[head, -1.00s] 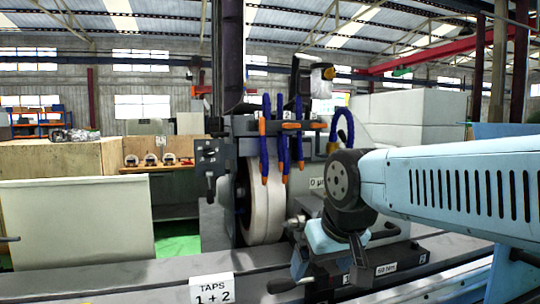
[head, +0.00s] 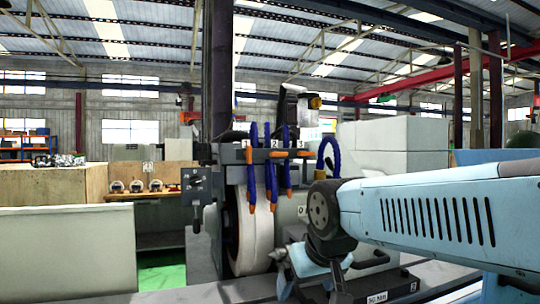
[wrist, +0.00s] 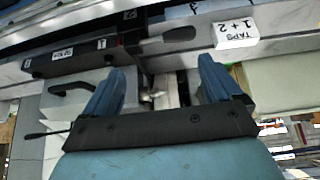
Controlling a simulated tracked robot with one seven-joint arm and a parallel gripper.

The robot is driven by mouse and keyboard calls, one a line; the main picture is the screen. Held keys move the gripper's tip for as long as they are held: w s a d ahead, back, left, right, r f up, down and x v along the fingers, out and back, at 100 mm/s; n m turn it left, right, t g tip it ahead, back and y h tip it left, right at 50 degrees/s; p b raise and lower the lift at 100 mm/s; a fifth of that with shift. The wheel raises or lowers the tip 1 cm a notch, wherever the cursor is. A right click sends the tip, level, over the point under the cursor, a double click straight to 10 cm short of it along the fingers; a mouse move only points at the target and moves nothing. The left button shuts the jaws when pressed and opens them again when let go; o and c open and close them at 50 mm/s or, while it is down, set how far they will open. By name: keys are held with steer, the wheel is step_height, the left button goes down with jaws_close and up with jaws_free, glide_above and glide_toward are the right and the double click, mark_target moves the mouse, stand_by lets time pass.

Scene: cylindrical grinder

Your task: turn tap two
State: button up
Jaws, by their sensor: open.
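A row of orange-handled taps with blue hoses hangs on a dark manifold above the grinding wheel in the head view. A small label reading 2 (head: 276,143) is on the manifold, with an orange tap handle (head: 290,153) just below and right of it. My gripper (head: 308,285) is low in the head view, in front of the machine and well below the taps, partly cut off by my arm and the frame edge. In the wrist view my gripper (wrist: 163,88) is open, with nothing between its two blue fingers. The taps do not show there.
The pale grinding wheel (head: 256,232) stands below the hoses. A white TAPS 1 + 2 sign (wrist: 236,33) appears upside down in the wrist view, near a dark rail with numbered labels. A pale panel (head: 65,250) stands at left.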

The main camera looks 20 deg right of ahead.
steer(key=w+d+r+m+t+h, duration=0.1)
steer(key=w+d+r+t, duration=0.25)
steer(key=w, duration=0.55)
steer(key=w+d+r+t+h, duration=0.1)
steer(key=w+d+r+t, duration=0.2)
steer(key=w, duration=0.5)
steer(key=n+t+y, duration=0.1)
steer(key=t+y, duration=0.1)
steer(key=t, duration=0.8)
glide_toward(280, 154)
steer(key=shift+g, duration=0.35)
steer(key=x, duration=1.1)
steer(key=shift+r, duration=0.35)
steer(key=c, duration=1)
